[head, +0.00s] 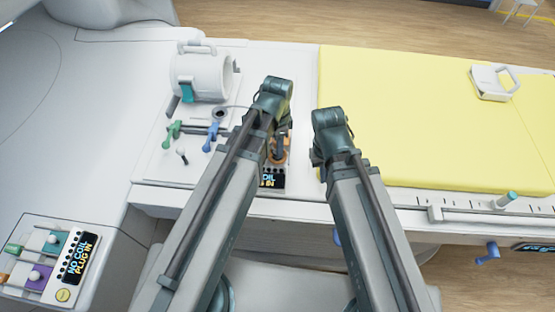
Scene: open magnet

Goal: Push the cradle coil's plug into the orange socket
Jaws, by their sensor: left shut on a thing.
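The cradle coil (200,78), a white cylinder with a teal patch and a top handle, sits at the back left of the white deck. A thin grey cable (240,107) runs from beside it to my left wrist. My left gripper (279,146) points down over the orange socket (287,158) and is shut on the plug, which my arm mostly hides. Only part of the orange socket shows, and I cannot tell whether the plug touches it. My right gripper (317,157) hangs beside the yellow pad's left edge; its fingers are hidden behind its wrist.
A "no coil plug in" display (272,180) is just in front of the socket. Green (173,133) and blue (211,136) handles stand left of my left arm. A yellow pad (410,130) covers the right, with a white handled device (493,82) on it. Another panel (78,262) is lower left.

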